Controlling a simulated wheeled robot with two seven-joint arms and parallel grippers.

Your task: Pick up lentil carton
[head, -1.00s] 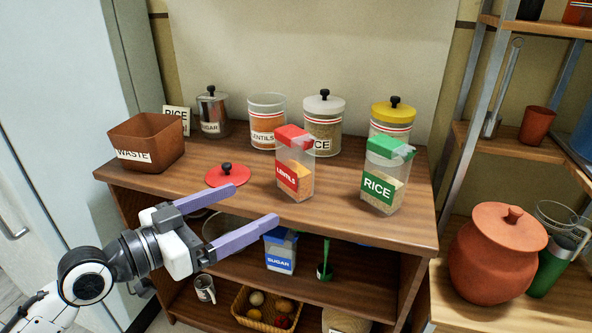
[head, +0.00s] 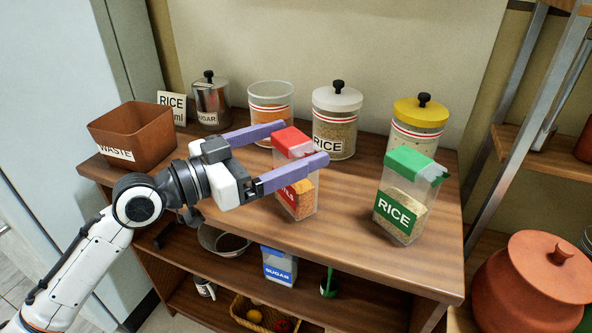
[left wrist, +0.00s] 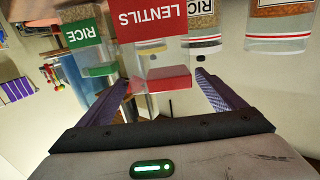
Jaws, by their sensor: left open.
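The lentil carton (head: 300,197), clear with a red lid and a red label, stands upright near the front of the wooden counter. In the left wrist view the lentil carton (left wrist: 155,45) appears upside down, with its lid between the fingers. My left gripper (head: 305,143) is open. In the head view one finger reaches behind the carton's top and the other passes in front of it, covering part of the label. I cannot tell whether either finger touches it. My right gripper is not in view.
A rice carton (head: 406,198) with a green lid stands to the right. Behind are a lentils jar (head: 270,102), a rice jar (head: 336,130) and a yellow-lidded jar (head: 418,125). A brown waste bin (head: 133,138) is at the left. A shelf with a sugar carton (head: 279,267) lies below.

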